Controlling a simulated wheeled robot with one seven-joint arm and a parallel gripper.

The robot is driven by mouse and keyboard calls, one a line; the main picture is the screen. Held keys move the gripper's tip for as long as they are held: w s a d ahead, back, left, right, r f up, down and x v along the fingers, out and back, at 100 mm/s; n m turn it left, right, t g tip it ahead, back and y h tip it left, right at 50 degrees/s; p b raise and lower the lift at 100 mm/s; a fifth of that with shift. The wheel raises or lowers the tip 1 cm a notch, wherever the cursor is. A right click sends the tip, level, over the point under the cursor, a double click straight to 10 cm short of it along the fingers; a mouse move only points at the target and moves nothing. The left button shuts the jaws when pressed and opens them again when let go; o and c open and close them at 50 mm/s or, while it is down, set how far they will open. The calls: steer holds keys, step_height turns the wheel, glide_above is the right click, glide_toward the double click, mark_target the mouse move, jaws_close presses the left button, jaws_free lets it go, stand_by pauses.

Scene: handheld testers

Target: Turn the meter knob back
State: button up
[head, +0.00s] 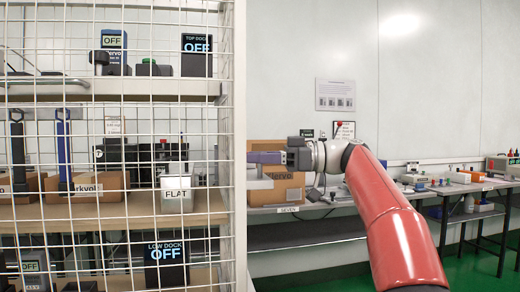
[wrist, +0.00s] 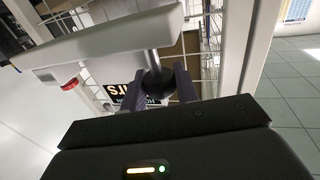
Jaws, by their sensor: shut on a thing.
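My gripper (head: 264,158) is at the right side of the wire cage in the head view, its purple fingers pointing left. In the wrist view my gripper (wrist: 166,78) is shut on a dark round knob (wrist: 155,77). The knob sits on a short metal stem that runs up to a pale body (wrist: 105,38). I cannot tell whether this is the meter's knob. A tester reading FLAT (head: 176,200) stands on the middle shelf behind the mesh.
The wire cage with its white post (head: 233,120) fills the left. Behind it are the top dock (head: 197,56) and the low dock (head: 166,265), both reading OFF. A cardboard box (head: 284,188) stands on the bench behind my gripper. Green floor shows at lower right.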

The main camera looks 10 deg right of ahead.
steer(key=shift+n+g, duration=0.4)
steer(key=shift+g, duration=0.2)
steer(key=o, duration=0.9)
steer(key=d, duration=0.2)
steer(key=s+d, duration=0.1)
steer(key=d, duration=0.2)
steer(key=d+p, duration=0.1)
steer(key=d, duration=0.1)
steer(key=shift+s+d, duration=0.15)
steer(key=shift+d, duration=0.25)
